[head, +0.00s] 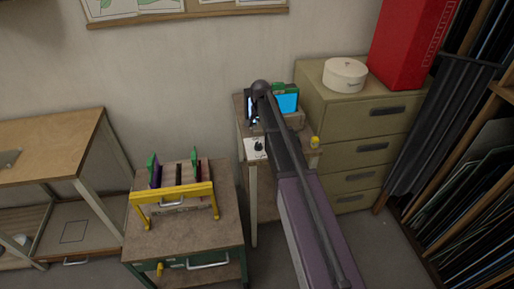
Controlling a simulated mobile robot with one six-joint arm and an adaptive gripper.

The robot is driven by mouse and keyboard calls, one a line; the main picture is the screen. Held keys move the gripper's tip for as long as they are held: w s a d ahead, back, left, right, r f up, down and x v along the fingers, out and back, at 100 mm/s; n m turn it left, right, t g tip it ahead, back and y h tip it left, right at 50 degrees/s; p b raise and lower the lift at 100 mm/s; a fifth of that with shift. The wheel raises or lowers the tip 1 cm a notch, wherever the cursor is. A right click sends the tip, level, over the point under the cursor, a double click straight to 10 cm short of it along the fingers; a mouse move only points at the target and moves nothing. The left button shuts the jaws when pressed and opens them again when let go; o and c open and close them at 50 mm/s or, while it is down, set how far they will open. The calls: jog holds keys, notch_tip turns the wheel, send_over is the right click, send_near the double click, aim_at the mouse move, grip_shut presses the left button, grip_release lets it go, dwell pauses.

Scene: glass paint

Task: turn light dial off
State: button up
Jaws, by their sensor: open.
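A white panel (252,155) with a small black dial (258,146) is on the front left of a narrow wooden stand against the wall. The dial's exact setting is too small to read. My arm reaches from the bottom of the view up over this stand. My gripper (255,122) is small and dark at the arm's far end, just above and behind the dial. It is open and appears apart from the dial. My arm hides part of the stand.
A yellow knob (314,141) is on the stand's right side, and a green-and-blue item (286,100) stands at its back. A drawer cabinet (350,152) is close on the right. A lower table (225,222) with a yellow rack (172,192) is on the left.

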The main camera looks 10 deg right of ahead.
aim_at(259, 143)
jog(key=shift+w+f+b, duration=0.1)
jog(key=shift+f+b, duration=3.75)
jog(key=shift+f, duration=0.3)
jog(key=shift+c, duration=0.2)
